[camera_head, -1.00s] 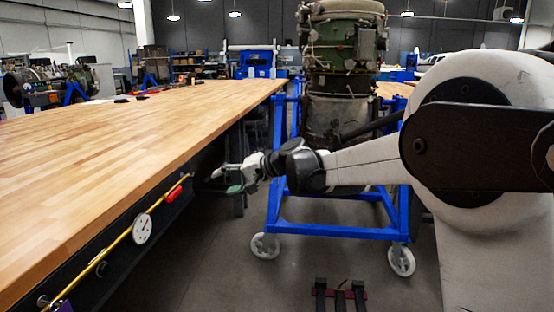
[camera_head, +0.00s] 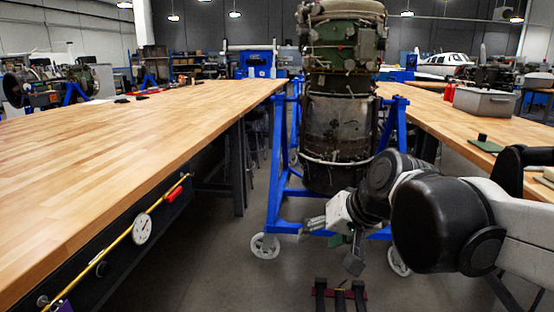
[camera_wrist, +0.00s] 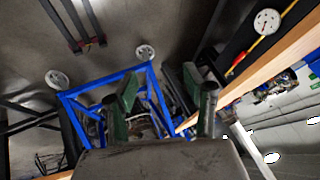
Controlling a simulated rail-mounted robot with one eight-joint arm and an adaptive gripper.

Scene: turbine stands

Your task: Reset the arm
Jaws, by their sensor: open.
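My gripper (camera_head: 333,243) hangs low in front of the blue stand's lower right part, at the end of my bent arm on the right. It is open and nothing is between its fingers. In the wrist view the two green-padded fingers of my gripper (camera_wrist: 158,95) stand apart, with the stand and floor behind them. The turbine engine (camera_head: 338,125) stands upright in the blue wheeled stand (camera_head: 277,192). The blue stand also shows in the wrist view (camera_wrist: 105,86).
A long wooden workbench (camera_head: 130,135) runs along the left, with a dial gauge (camera_head: 142,228) on its side. A second workbench (camera_head: 450,115) on the right holds a grey bin (camera_head: 485,101). Dark straps (camera_head: 340,294) lie on the floor. The aisle floor is otherwise clear.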

